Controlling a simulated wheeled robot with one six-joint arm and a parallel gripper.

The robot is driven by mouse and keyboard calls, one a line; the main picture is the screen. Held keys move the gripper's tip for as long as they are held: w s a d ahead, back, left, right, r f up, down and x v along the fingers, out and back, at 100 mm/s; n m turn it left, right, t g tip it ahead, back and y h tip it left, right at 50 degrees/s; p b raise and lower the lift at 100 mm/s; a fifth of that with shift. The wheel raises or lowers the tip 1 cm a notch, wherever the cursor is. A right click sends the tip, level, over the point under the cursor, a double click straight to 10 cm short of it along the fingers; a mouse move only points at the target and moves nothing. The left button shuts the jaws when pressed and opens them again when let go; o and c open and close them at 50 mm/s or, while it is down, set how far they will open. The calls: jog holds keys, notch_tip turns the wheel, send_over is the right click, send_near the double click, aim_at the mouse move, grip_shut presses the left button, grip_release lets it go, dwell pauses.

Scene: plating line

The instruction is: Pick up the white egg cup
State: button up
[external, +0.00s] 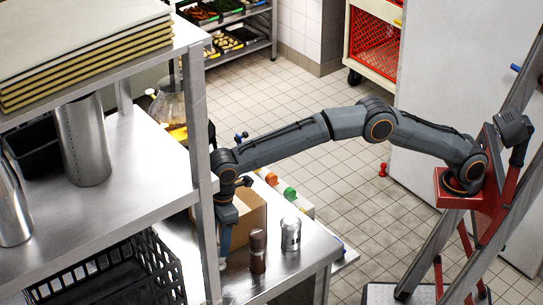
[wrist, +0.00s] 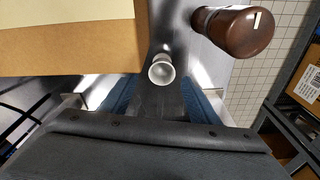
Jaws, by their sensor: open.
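The white egg cup (wrist: 161,70) stands in the middle of the wrist view, its round open rim facing the camera. My gripper (wrist: 165,96) is open and empty there, its two blue fingers apart to the left and right. The cup lies just ahead of the gap between them. In the external view my gripper (external: 225,248) points down low over the steel counter, partly behind a shelf post. A small pale spot shows under it, too unclear there to name surely.
A cardboard box (wrist: 65,45) is close to the left of the cup; it also shows in the external view (external: 252,213). A brown pepper mill (wrist: 234,32) stands to the cup's right. A metal shaker (external: 291,234) stands near the counter edge. The shelf post (external: 203,200) is beside my gripper.

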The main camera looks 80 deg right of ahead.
jog(key=shift+w+a+f+p, duration=0.15)
jog(key=shift+f+p, duration=0.5)
jog(key=shift+f, duration=1.05)
jog(key=shift+a+f+p, duration=0.2)
jog(key=shift+f+p, duration=0.45)
jog(key=shift+f, duration=1.05)
jog(key=c, duration=1.1)
jog(key=shift+o, duration=0.2)
jog(key=shift+r, duration=0.1)
